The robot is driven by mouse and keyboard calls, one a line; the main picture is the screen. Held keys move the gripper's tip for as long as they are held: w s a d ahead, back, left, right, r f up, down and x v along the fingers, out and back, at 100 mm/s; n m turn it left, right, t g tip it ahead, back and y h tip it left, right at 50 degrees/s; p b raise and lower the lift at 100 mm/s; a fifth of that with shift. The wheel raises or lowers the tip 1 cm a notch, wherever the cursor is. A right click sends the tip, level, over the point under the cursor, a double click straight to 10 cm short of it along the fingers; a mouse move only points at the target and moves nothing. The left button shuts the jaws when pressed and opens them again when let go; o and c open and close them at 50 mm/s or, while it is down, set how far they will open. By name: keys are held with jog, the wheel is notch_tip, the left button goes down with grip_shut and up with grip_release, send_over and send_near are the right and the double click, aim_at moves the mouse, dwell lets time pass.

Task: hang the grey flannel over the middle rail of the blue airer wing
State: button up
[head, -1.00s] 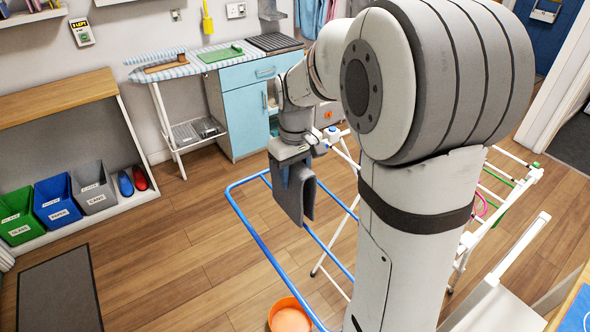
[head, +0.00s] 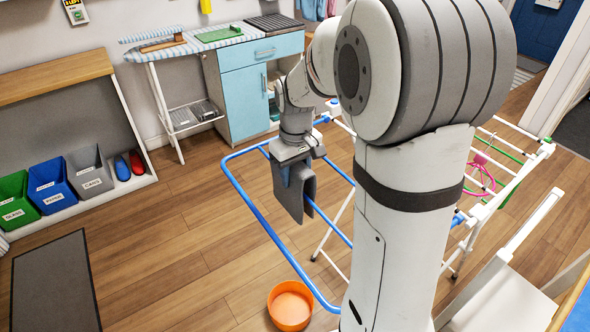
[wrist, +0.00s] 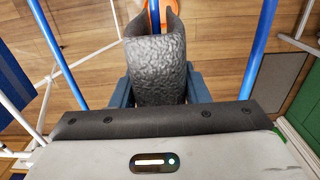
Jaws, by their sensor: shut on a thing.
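The grey flannel (head: 294,200) hangs folded from my gripper (head: 292,170), which is shut on its upper part. The blue airer wing (head: 252,208) sticks out to the left of the white airer. Its middle rail (head: 331,225) runs up to the flannel and is hidden there, so the flannel is at the rail in the picture. I cannot tell for sure whether its two layers straddle the rail.
An orange bucket (head: 290,306) stands on the floor by the wing's near end. White airer legs (head: 338,225) stand right of the flannel. Bins (head: 90,172) and a dark mat (head: 52,285) are at left, a blue cabinet (head: 255,88) behind. The floor left of the wing is clear.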

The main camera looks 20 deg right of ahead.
jog(key=shift+f+b, duration=1.75)
jog(key=shift+f, duration=1.25)
jog(key=o, duration=1.1)
notch_tip(320, 180, up, 8)
jog(key=shift+s+r+p, duration=0.1)
jog(key=shift+p, duration=0.4)
jog(key=shift+m+t, duration=0.6)
jog(key=shift+m, duration=0.2)
jog(key=s+r+p, duration=0.1)
jog(key=s, duration=0.1)
jog(key=s+r+p, duration=0.1)
jog(key=s+r, duration=0.1)
jog(key=s, duration=0.1)
jog(key=s+r+p, duration=0.1)
jog(key=s+r, duration=0.1)
jog(key=s, duration=0.1)
jog(key=shift+s+a, duration=0.1)
jog(key=shift+a, duration=0.3)
jog(key=shift+s+a+r+m+t+p, duration=0.15)
jog(key=shift+s+m+t+p, duration=0.25)
jog(key=shift+s, duration=1.15)
jog(key=shift+s+r+m+t+p, duration=0.1)
jog(key=shift+s+r+m+p, duration=0.35)
jog(key=shift+s, duration=1.05)
jog(key=shift+s+a+f+m+t+p, duration=0.15)
jog(key=shift+s+p, duration=0.5)
jog(key=shift+s, duration=0.9)
